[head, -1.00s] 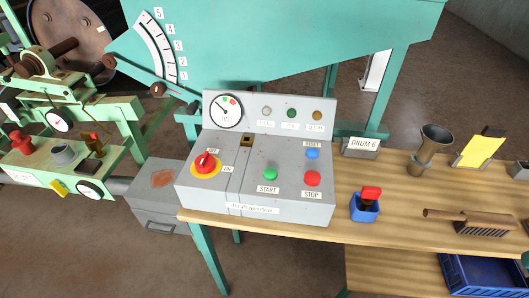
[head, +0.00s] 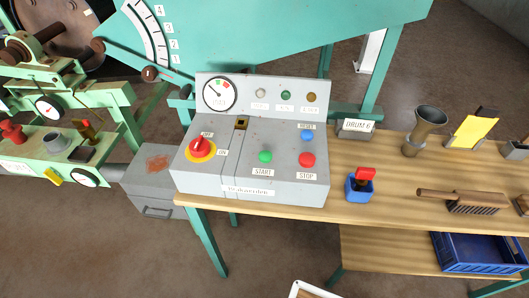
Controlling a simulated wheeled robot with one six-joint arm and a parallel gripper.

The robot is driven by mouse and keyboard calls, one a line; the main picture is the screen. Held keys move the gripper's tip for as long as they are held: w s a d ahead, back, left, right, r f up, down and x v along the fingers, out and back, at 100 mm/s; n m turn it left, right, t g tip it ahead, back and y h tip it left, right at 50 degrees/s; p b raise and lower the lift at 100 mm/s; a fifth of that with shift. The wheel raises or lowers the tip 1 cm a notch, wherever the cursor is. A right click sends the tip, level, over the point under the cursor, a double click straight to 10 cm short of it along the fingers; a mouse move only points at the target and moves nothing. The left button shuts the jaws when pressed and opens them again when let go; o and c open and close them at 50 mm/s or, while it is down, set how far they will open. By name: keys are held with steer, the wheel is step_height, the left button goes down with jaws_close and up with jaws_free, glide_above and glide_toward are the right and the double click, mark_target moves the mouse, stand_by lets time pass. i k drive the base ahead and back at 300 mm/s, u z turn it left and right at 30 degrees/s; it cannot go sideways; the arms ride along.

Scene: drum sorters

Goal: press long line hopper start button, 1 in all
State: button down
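A grey control box (head: 250,165) stands on the wooden bench's left end. Its green button (head: 265,157) is labelled START. A red button (head: 307,160) labelled STOP is to its right, with a blue button (head: 307,136) labelled RESET above that. A red rotary switch (head: 200,147) on a yellow disc, marked OFF and ON, is at the left. The front nameplate (head: 248,191) is too blurred to read surely, so I cannot tell whether this is the long line hopper's box. My gripper is not in view.
The bench (head: 380,200) also holds a blue box with a red-topped lever (head: 360,184), a brush (head: 468,201), a metal cup (head: 427,130) and a DRUM 6 sign (head: 356,128). A green machine (head: 70,155) stands left. A pale-edged object (head: 312,290) shows at the bottom.

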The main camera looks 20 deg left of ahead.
mark_target(264, 156)
steer(key=z, duration=0.6)
steer(key=k, duration=0.15)
steer(key=u, duration=2.25)
